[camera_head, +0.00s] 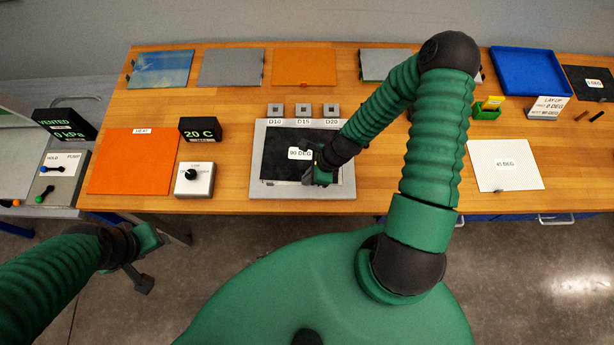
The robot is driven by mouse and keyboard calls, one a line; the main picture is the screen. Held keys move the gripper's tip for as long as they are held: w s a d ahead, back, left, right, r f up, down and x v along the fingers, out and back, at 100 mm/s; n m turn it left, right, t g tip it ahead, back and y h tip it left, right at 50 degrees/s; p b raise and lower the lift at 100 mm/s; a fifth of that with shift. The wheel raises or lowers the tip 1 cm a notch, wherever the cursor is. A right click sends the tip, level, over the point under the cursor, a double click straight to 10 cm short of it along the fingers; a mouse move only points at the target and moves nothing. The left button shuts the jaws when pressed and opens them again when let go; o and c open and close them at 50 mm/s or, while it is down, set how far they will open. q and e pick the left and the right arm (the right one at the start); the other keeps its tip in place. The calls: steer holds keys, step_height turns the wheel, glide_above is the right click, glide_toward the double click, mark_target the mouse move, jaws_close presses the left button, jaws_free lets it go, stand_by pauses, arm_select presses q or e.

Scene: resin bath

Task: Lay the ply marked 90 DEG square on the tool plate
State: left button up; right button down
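The black ply marked 90 DEG (280,155) lies over the grey tool plate (262,190), its dark sheet inside the plate's edges as far as I can see. Its right part is hidden by my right gripper and wrist. My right gripper (317,172) is at the ply's right side, by the white label, low over or touching it. Whether its fingers are open or shut on the ply does not show. My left gripper (148,263) is off the bench at the lower left, empty, with its fingers apart.
Blocks marked D10, D15 and D20 (303,110) stand at the plate's back edge. Left are a control box (194,180), a 20 C display (200,129) and an orange HEAT mat (130,165). Bare wood shows right of the plate.

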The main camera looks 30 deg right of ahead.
steer(key=shift+f, duration=0.35)
steer(key=shift+a+r, duration=0.15)
steer(key=shift+a, duration=0.1)
steer(key=c, duration=1.6)
jaws_free()
steer(key=shift+o, duration=0.2)
steer(key=shift+d, duration=0.15)
steer(key=shift+d+r, duration=0.1)
steer(key=r+p, duration=0.3)
steer(key=shift+a, duration=0.2)
step_height(320, 180, up, 4)
steer(key=p, duration=0.3)
steer(key=shift+d, duration=0.1)
steer(key=shift+f, duration=0.15)
